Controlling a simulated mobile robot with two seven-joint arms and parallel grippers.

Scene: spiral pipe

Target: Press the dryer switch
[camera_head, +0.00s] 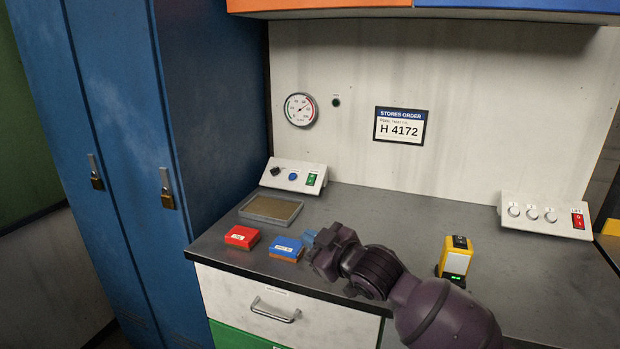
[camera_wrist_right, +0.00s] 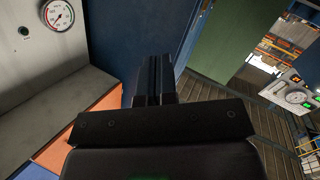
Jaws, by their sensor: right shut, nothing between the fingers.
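A white sloped panel (camera_head: 294,175) stands at the back left of the grey counter, with a black knob (camera_head: 275,171), a blue button (camera_head: 293,177) and a green switch (camera_head: 311,179). Another white panel (camera_head: 545,215) at the right has several round controls and a red switch (camera_head: 577,220). The small labels are too blurred to tell which switch is the dryer's. My right gripper (camera_head: 312,238) is over the counter, just right of the blue box and in front of the left panel, apart from it. Its fingers, seen in the right wrist view (camera_wrist_right: 154,80), are shut and empty. My left gripper is out of view.
A shallow tray (camera_head: 244,216), a red box (camera_head: 242,236) and a blue box (camera_head: 286,248) lie at the counter's left. A yellow device (camera_head: 455,255) stands right of my arm. Blue lockers (camera_head: 130,130) flank the left; cabinets (camera_head: 330,6) hang above.

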